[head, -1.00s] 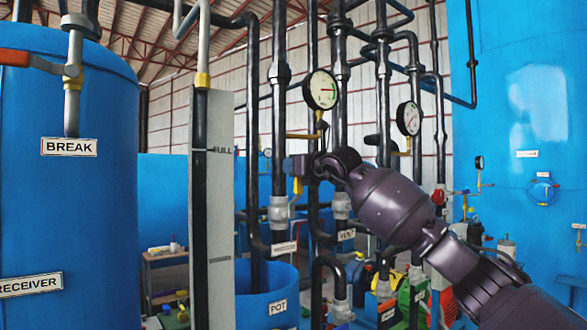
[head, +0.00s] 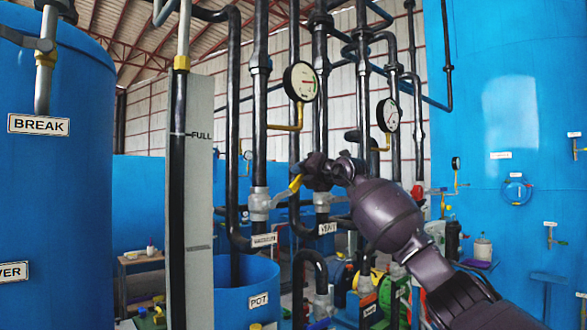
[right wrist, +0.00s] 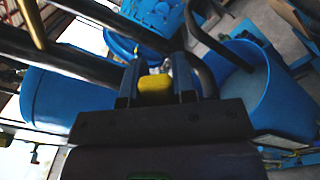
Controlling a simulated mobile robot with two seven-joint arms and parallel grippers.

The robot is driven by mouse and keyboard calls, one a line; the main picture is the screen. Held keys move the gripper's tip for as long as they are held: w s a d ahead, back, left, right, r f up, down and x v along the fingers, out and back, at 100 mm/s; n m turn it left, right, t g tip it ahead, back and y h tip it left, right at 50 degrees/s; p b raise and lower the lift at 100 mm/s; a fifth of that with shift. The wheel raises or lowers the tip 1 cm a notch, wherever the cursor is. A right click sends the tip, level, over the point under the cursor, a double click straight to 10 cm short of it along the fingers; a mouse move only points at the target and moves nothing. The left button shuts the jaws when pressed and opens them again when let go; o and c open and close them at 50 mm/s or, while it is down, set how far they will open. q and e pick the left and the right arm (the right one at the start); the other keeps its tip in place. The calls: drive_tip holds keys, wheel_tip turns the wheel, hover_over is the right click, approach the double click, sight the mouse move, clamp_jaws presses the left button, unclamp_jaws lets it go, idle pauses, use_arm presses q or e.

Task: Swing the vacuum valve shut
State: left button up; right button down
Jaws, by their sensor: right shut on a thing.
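The vacuum valve appears to be the grey valve body (head: 260,201) on the black pipe left of centre; the tag below it is too small to read. Its yellow lever (head: 295,184) slants up and to the right from the body. My right gripper (head: 305,180) is at the lever's upper end, its fingers partly hidden. In the right wrist view my right gripper (right wrist: 156,82) is shut on the yellow lever (right wrist: 155,91), with one finger on each side. My left gripper is not in view.
Two gauges (head: 301,82) hang above on black pipes. A blue pot (head: 232,290) is below, and a tall grey level board (head: 199,210) stands to the left.

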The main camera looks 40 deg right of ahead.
drive_tip(key=d+f+m+p, duration=0.3)
drive_tip(key=f+m, duration=0.5)
drive_tip(key=shift+w+f+m, duration=0.15)
drive_tip(key=shift+f+m, duration=0.15)
drive_tip(key=shift+f, duration=0.1)
drive_tip(key=c, duration=1.1)
unclamp_jaws()
drive_tip(key=shift+o, duration=0.9)
drive_tip(key=shift+d, duration=0.1)
